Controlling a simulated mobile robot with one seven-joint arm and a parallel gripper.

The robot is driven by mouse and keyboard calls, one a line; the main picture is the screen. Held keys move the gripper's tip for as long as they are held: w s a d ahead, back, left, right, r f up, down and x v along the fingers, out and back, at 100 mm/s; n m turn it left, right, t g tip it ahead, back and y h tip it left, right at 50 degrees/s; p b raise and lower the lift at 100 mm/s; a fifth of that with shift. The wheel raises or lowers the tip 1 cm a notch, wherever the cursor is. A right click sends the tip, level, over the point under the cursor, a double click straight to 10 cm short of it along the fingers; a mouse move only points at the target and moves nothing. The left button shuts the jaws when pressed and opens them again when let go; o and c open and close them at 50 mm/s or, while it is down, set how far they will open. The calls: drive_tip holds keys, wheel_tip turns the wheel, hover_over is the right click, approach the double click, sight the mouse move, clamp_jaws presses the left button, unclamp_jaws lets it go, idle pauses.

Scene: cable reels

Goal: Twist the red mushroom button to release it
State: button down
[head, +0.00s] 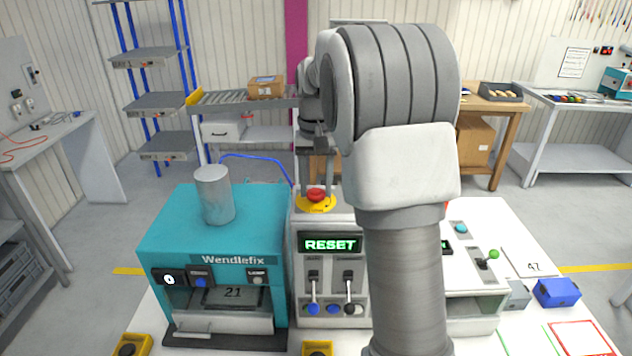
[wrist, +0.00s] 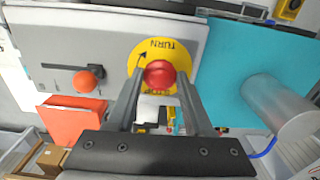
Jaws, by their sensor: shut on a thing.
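The red mushroom button (head: 316,195) sits on a round yellow plate on top of the grey control box (head: 310,278). In the wrist view the button (wrist: 159,74) is round and red, and the yellow plate (wrist: 150,46) carries the word TURN and a curved arrow. My gripper (head: 316,192) points down over the button, its two fingers one on each side of it. In the wrist view my gripper (wrist: 158,88) is shut on the button. The box's display (head: 330,244) reads RESET in green.
A teal Wendlefix machine (head: 165,240) with a grey cylinder (head: 214,194) on top stands left of the box. My arm hides part of the box and table to the right.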

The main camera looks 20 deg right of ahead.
drive_tip(key=shift+f+m, duration=0.15)
drive_tip(key=shift+m, duration=0.25)
drive_tip(key=shift+c, duration=1.4)
unclamp_jaws()
wheel_tip(320, 180, up, 18)
drive_tip(key=p, duration=0.1)
drive_tip(key=shift+f, duration=0.25)
